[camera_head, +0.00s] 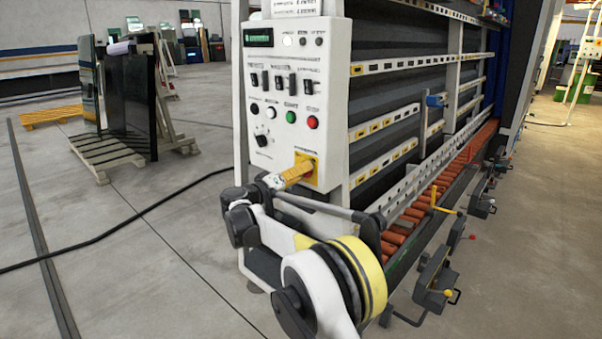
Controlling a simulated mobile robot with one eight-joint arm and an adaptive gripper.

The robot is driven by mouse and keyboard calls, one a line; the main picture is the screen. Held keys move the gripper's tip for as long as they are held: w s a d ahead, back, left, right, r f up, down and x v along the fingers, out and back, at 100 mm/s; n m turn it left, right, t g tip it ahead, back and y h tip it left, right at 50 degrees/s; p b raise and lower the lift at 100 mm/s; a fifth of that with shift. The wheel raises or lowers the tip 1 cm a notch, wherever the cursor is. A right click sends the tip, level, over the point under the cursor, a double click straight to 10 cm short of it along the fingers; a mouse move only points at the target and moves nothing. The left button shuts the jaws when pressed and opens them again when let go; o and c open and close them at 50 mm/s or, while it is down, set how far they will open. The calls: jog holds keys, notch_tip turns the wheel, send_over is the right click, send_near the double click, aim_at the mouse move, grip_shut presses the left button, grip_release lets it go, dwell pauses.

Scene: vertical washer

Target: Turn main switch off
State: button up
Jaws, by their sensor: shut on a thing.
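The main switch (314,172) is a rotary switch on a yellow square plate at the lower right of the white control panel (257,170). My gripper (302,168), with yellowish fingers, reaches it from the lower left and is shut on its knob. The fingers cover most of the knob, so its angle cannot be told.
Above the switch are a green display (258,38), several black switches, a green button (291,117), a red button (312,122) and a black dial (261,140). The washer's roller conveyor (410,215) runs to the right. A black cable (130,228) lies on the open floor at left.

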jog(key=n+p, duration=0.2)
jog(key=n, duration=0.2)
jog(key=shift+r, duration=0.15)
jog(key=n+p, duration=0.1)
jog(key=n, duration=0.4)
jog(key=shift+p, duration=0.3)
jog(key=n+p, duration=0.1)
jog(key=n, duration=0.3)
jog(key=shift+n, duration=2.1)
jog(key=shift+p, duration=0.3)
jog(key=o, duration=1.2)
jog(key=shift+c, duration=0.2)
